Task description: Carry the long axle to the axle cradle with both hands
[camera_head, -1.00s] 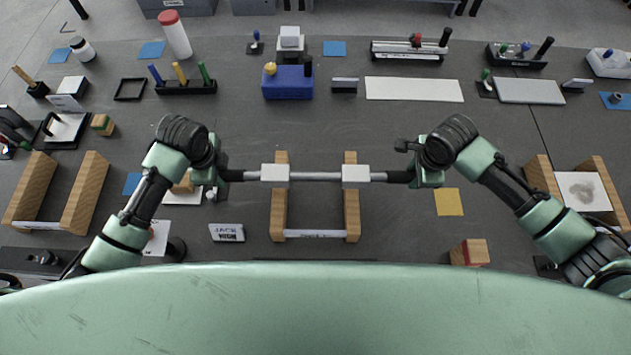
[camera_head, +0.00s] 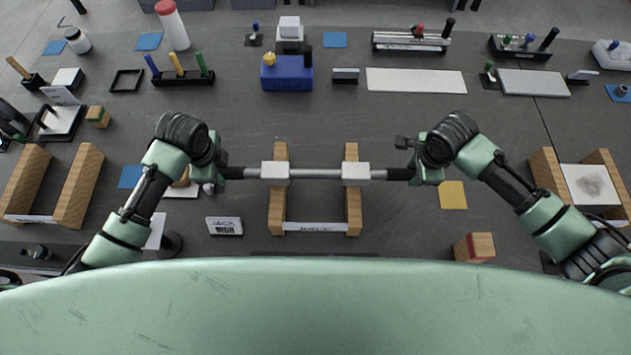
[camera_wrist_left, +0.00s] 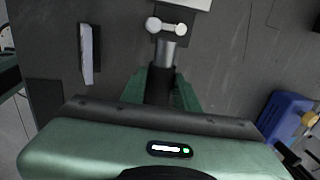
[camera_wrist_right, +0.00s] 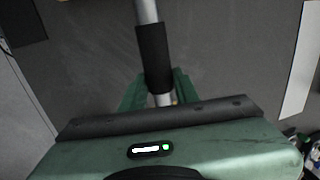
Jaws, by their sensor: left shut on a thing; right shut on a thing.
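The long axle (camera_head: 316,174) is a grey metal rod with dark end grips and two white blocks, held level across the middle of the head view. My left gripper (camera_head: 222,173) is shut on its left end and my right gripper (camera_head: 412,174) on its right end. The axle also shows in the left wrist view (camera_wrist_left: 167,54) and the right wrist view (camera_wrist_right: 148,12). A cradle with two wooden rails (camera_head: 279,207) and a white label strip lies below it in the picture. The white blocks overlap the rails; I cannot tell whether they touch.
Similar wooden stands are at the left (camera_head: 78,190) and right (camera_head: 546,180). A small sign (camera_head: 224,226) and a yellow square (camera_head: 452,195) flank the middle cradle. A blue block (camera_head: 287,75), a white panel (camera_head: 416,80) and several small items line the back.

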